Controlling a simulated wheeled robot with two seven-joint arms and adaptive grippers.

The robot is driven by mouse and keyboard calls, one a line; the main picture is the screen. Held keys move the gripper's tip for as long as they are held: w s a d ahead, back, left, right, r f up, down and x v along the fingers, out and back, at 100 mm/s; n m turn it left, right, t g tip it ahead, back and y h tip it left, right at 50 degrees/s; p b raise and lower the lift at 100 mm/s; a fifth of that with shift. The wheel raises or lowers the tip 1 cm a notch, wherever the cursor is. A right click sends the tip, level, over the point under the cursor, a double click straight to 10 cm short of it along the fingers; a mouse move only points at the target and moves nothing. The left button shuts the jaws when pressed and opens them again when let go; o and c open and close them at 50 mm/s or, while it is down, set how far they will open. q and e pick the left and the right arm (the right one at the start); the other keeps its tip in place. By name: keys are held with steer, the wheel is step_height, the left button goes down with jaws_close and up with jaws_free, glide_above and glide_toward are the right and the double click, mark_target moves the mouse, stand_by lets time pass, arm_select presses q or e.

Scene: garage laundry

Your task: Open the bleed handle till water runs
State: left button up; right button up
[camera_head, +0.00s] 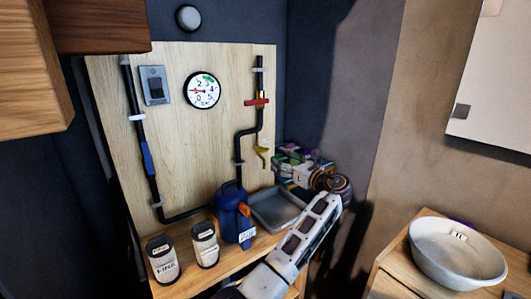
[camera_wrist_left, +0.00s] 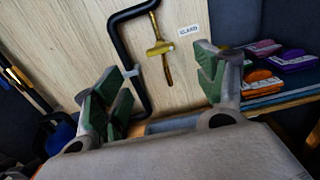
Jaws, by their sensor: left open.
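My left gripper (camera_head: 308,176) is to the right of the valve in the head view. In the left wrist view, my left gripper (camera_wrist_left: 157,68) is open and empty, with the valve seen beyond and between its green-padded fingers, apart from them. A grey tray (camera_head: 262,221) sits on the shelf below. My right gripper is not in view.
A red-handled valve (camera_head: 257,102) and a round gauge (camera_head: 203,91) are higher on the board. A blue jug (camera_head: 226,200) and two labelled tins (camera_head: 162,262) stand left of the tray. Coloured packets (camera_wrist_left: 292,60) lie right of the gripper. A white basin (camera_head: 430,262) stands far right.

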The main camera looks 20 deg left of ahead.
mark_target(265, 151)
arm_select(q)
steer(key=b+x, duration=0.1)
steer(key=x, duration=0.9)
steer(key=shift+x, duration=1.1)
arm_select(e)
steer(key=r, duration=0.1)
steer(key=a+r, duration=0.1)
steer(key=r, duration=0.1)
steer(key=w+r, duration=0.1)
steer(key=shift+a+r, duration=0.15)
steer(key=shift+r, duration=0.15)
arm_select(q)
steer(key=shift+c, duration=0.4)
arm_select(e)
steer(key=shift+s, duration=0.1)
arm_select(q)
steer(key=c, duration=0.9)
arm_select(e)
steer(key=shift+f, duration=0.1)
